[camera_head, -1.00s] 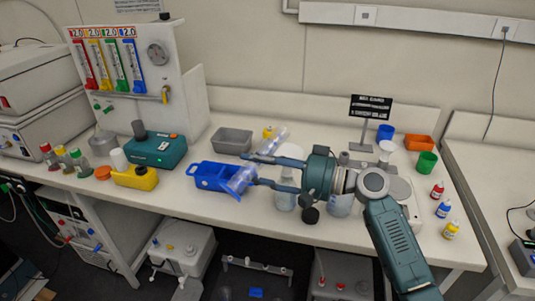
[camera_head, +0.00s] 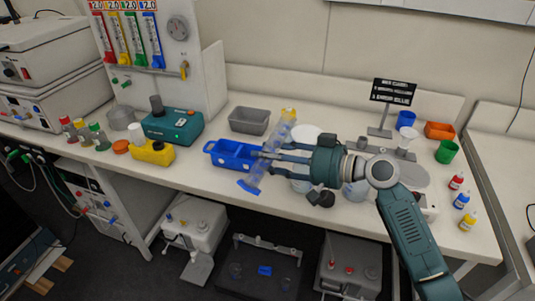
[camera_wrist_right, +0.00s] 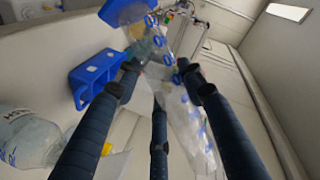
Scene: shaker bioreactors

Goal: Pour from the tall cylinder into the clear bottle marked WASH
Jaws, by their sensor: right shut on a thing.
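The tall cylinder (camera_head: 277,138) is clear with a blue foot, and it is tilted, foot toward the front left. My right gripper (camera_head: 262,158) is shut on its middle, above the bench by the blue rack. In the wrist view the cylinder (camera_wrist_right: 183,105) runs between the fingers of my right gripper (camera_wrist_right: 157,72), with blue marks along it. A clear bottle (camera_wrist_right: 28,138) with partly legible, turned lettering is at the left of the wrist view. In the head view a clear bottle (camera_head: 301,186) stands partly hidden below the gripper; its label is unreadable. My left gripper is out of view.
The blue rack (camera_head: 225,156) and grey bin (camera_head: 249,120) are close to the cylinder. A black cap (camera_head: 321,198) is near the front edge. A second bottle (camera_head: 355,190) is partly behind my arm. A sign (camera_head: 393,92) and several small dropper bottles stand to the right.

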